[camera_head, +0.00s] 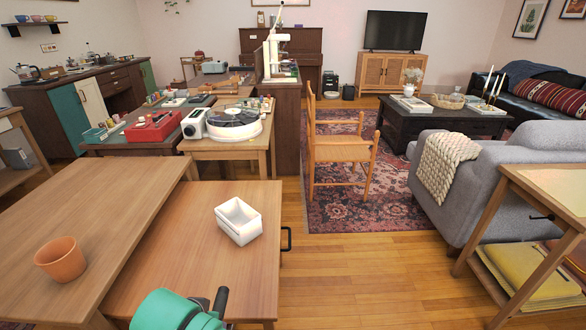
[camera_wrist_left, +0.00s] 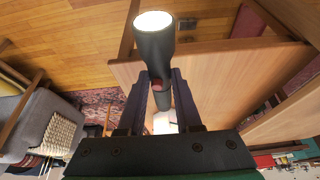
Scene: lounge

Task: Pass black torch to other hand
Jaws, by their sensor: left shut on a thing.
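My left gripper (camera_wrist_left: 162,95) is shut on the black torch (camera_wrist_left: 155,48), with one dark finger on each side of its narrower body. The torch's wide head points away from the gripper at the top of the left wrist view, with its lens bright white. In the head view, my green left wrist is at the bottom edge, and a dark end of the torch (camera_head: 221,299) shows just right of it, above the near table's front. The rest of the torch is hidden or cut off there. My right gripper is in neither view.
A white open box (camera_head: 238,221) stands on the near wooden table (camera_head: 180,255). A terracotta pot (camera_head: 61,259) stands on the wooden top at left. A black handle (camera_head: 287,238) sticks out at the table's right side. Open wooden floor (camera_head: 350,275) lies to the right.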

